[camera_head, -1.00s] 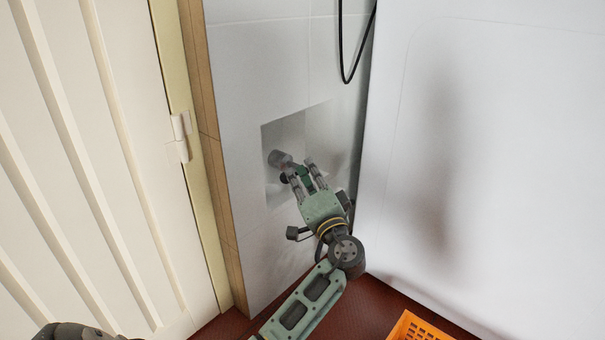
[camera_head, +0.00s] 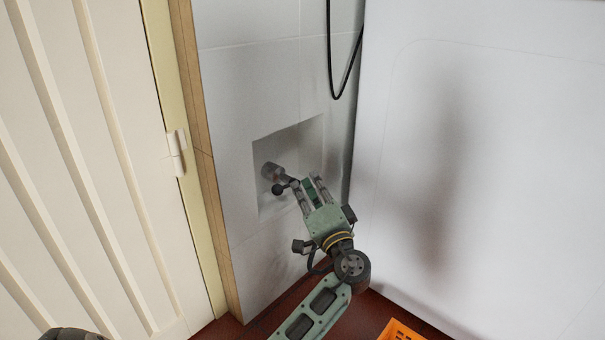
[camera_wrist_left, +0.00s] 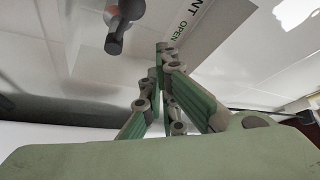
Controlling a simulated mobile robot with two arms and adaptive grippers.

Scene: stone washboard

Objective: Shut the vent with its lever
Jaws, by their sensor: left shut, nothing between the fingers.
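The vent valve (camera_head: 271,171) is a short grey cylinder in a square recess in the white tiled wall. Its lever (camera_head: 278,190) ends in a dark round knob that points down and right. In the left wrist view the lever (camera_wrist_left: 116,38) hangs at the upper left, beside a label (camera_wrist_left: 190,22) on which "NT" and "OPEN" can be read. My left gripper (camera_head: 307,182) is shut and empty, just right of the lever knob. In the left wrist view its fingertips (camera_wrist_left: 166,50) meet, apart from the lever. My right gripper is not in view.
A large white panel (camera_head: 510,150) stands at the right, a cream ribbed door (camera_head: 70,150) at the left. An orange crate (camera_head: 398,331) is on the red floor.

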